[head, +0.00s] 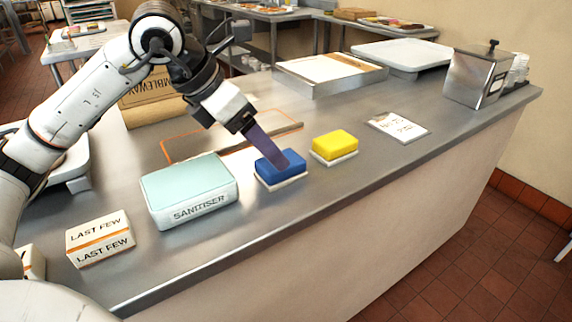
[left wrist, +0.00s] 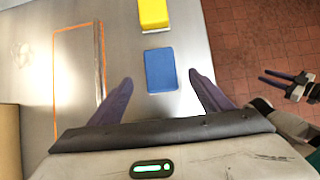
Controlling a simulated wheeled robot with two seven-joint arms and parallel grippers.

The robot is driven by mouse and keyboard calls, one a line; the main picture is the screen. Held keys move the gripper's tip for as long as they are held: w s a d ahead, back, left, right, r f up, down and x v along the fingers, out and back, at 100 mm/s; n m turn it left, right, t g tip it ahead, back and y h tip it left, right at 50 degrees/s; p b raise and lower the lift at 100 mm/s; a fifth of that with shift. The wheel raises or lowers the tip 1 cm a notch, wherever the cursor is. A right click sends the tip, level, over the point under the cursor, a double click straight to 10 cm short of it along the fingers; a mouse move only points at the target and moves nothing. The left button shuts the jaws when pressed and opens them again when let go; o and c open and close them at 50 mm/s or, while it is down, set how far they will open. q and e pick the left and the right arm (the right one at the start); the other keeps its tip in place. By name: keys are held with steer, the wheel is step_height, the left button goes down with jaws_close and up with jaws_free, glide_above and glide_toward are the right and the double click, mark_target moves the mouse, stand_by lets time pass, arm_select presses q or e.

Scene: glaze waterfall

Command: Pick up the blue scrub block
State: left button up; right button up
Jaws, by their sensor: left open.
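The blue scrub block (head: 277,161) lies on a pale base on the steel counter, between the sanitiser tub and a yellow block. My left gripper (head: 272,152) is above it, pointing down, with a purple finger covering part of its top. In the left wrist view the blue block (left wrist: 160,70) shows between and beyond the two spread fingers of my left gripper (left wrist: 161,80), which hold nothing. Whether a finger touches it I cannot tell. My right gripper (left wrist: 277,77) shows at the right of the left wrist view, out over the floor, its two fingers apart and empty.
The yellow block (head: 335,144) sits close by on the right. The sanitiser tub (head: 188,190) is on the left, with a "LAST FEW" box (head: 100,238) beyond it. An orange-outlined area (head: 185,147) lies behind. A white card (head: 398,127) and steel dispenser (head: 475,77) stand farther right.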

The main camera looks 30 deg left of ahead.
mark_target(272, 179)
arm_select(q)
steer(key=shift+x, duration=0.8)
steer(key=x, duration=0.4)
steer(key=shift+w+d+f, duration=0.15)
steer(key=shift+w+d, duration=0.05)
steer(key=shift+w+f, duration=0.2)
steer(key=shift+f, duration=0.05)
steer(key=c, duration=1.1)
steer(key=shift+c, duration=0.2)
